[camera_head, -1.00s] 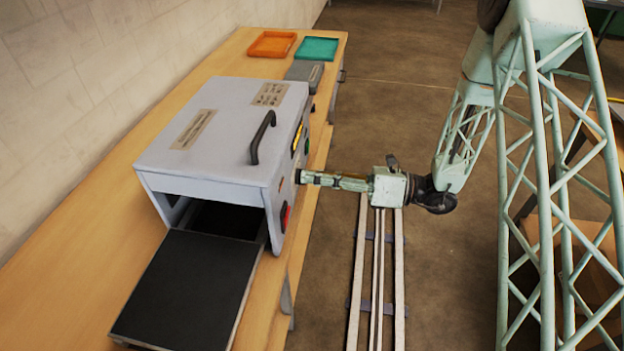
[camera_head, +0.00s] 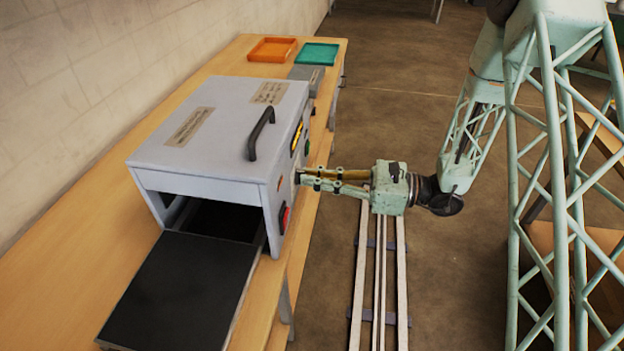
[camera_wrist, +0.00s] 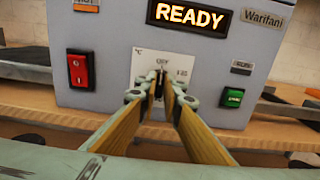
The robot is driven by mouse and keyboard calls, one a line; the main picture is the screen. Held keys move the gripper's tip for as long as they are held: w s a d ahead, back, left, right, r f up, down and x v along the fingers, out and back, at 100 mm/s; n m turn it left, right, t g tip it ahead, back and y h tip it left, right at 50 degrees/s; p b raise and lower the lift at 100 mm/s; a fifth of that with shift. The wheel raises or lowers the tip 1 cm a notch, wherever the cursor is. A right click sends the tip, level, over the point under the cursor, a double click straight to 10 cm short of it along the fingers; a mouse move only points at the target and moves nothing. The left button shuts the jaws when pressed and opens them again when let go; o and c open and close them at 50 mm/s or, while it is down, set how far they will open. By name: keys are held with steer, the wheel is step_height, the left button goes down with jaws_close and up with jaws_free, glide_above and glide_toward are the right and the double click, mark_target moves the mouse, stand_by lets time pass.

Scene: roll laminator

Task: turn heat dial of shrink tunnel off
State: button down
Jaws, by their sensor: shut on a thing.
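The shrink tunnel (camera_head: 225,125) is a light grey box on the wooden bench, with a black handle on top. Its front panel (camera_wrist: 215,58) fills the wrist view. The heat dial (camera_wrist: 158,84) is a small dark knob on a pale plate marked "OFF" at the top, and it looks upright, pointing to that mark. My gripper (camera_wrist: 159,92) is shut on the dial, one fingertip on each side. In the head view my gripper (camera_head: 300,179) reaches the panel from the right, and the dial is hidden there.
A red rocker switch (camera_wrist: 80,70) sits left of the dial, a green button (camera_wrist: 232,97) right. A lit display (camera_wrist: 188,16) reads "READY". A black conveyor (camera_head: 175,295) extends from the tunnel mouth. Orange (camera_head: 272,49) and teal (camera_head: 317,54) trays lie at the bench's far end.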

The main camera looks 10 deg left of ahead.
stand_by(0.3)
steer(key=c, duration=2.8)
jaws_free()
steer(key=shift+w+d, duration=0.2)
steer(key=shift+d, duration=2.8)
steer(key=shift+w+d, duration=0.2)
steer(key=shift+d, duration=2.8)
steer(key=shift+r, duration=0.15)
